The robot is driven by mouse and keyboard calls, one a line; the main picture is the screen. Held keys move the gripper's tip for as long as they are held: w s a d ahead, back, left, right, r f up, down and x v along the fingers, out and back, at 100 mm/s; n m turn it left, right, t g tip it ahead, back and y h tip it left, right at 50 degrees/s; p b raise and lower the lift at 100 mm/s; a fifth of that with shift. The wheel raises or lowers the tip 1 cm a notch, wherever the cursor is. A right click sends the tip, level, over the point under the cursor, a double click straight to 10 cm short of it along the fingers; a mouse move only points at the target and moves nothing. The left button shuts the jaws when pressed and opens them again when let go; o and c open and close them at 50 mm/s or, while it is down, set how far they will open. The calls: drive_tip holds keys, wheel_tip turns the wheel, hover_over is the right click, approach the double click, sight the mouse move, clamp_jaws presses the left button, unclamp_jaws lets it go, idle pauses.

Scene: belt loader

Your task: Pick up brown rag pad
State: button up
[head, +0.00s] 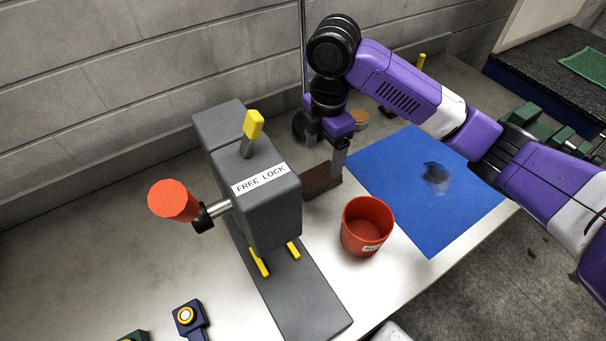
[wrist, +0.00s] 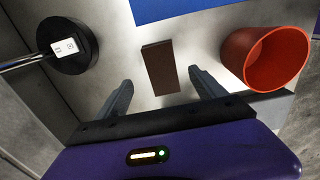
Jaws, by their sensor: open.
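The brown rag pad (wrist: 161,68) is a flat dark-brown rectangle lying on the grey bench top. In the head view the brown rag pad (head: 322,181) shows beside the grey lock machine, partly hidden by my gripper. My gripper (head: 325,158) points down above the pad. In the wrist view my gripper (wrist: 161,98) has its two fingers apart, one to each side of the pad's near end, with nothing between them held. I cannot tell the exact height of the fingertips over the pad.
A red cup (head: 366,226) stands to the right of the pad. A blue mat (head: 430,215) with a dark smudge lies beyond it. The grey FREE LOCK machine (head: 262,205) stands close on the left. A round black base with a pole (wrist: 70,45) stands left in the wrist view.

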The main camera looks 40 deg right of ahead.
sight(318, 176)
drive_tip(key=shift+a+f+p, duration=0.2)
drive_tip(key=shift+f+p, duration=0.05)
drive_tip(key=shift+f, duration=1.05)
drive_tip(key=shift+a+f+p, duration=0.15)
drive_tip(key=shift+f+p, duration=0.15)
drive_tip(key=shift+f, duration=0.95)
drive_tip(key=shift+a+f+p, duration=0.2)
drive_tip(key=shift+f+p, duration=0.05)
drive_tip(key=shift+f, duration=1.05)
drive_tip(key=c, duration=1.5)
drive_tip(key=shift+o, duration=0.2)
drive_tip(key=shift+r, duration=0.15)
wheel_tip(318, 176, up, 20)
drive_tip(key=shift+b, duration=0.3)
